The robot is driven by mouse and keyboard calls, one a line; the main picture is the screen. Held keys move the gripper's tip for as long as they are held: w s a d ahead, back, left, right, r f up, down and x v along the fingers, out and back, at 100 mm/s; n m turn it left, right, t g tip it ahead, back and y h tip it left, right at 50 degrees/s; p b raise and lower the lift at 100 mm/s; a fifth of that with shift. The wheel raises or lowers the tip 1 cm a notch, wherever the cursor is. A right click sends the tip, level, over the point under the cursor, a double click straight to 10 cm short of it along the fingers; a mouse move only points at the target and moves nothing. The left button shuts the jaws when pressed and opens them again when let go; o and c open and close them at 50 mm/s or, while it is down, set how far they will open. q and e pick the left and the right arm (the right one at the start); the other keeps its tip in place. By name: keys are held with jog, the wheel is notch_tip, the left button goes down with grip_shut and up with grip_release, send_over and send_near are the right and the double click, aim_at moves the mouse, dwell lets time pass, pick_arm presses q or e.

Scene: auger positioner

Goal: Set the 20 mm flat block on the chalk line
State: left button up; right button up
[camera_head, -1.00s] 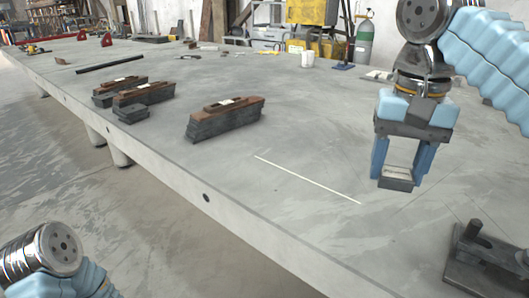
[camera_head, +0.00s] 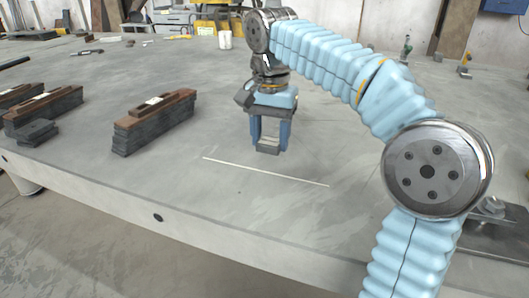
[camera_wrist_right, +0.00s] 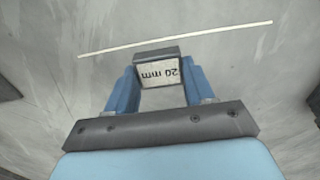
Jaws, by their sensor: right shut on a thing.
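My right gripper (camera_head: 269,146) is shut on the 20 mm flat block (camera_head: 268,150), a small dark grey block held between the blue fingertips. In the right wrist view the block (camera_wrist_right: 158,71) shows a pale label reading "20 mm", upside down. The chalk line (camera_head: 265,172) is a thin white stroke on the grey table. In the head view the block is on the far side of the line, apart from it. In the wrist view the line (camera_wrist_right: 175,39) passes just beyond the block. Whether the block touches the table is hard to tell. My left gripper is not in view.
The concrete table (camera_head: 330,225) is clear around the line. A stack of dark plates with a brown top (camera_head: 155,122) stands to the left, with more stacks (camera_head: 42,110) farther left. A dark clamp fixture (camera_head: 500,235) lies at the right, partly behind my arm.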

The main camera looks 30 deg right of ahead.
aim_at(265, 164)
jog(key=shift+w+f, duration=0.6)
jog(key=shift+f, duration=0.15)
jog(key=shift+w+f+b, duration=0.15)
jog(key=shift+w+f, duration=0.05)
jog(key=shift+f, duration=0.8)
jog(key=shift+w+f+b, duration=0.15)
jog(key=shift+f, duration=0.8)
jog(key=shift+f, duration=0.15)
jog(key=o, duration=1.3)
notch_tip(265, 164, up, 12)
jog(key=p, duration=0.3)
jog(key=shift+r, duration=0.2)
jog(key=shift+f, duration=0.1)
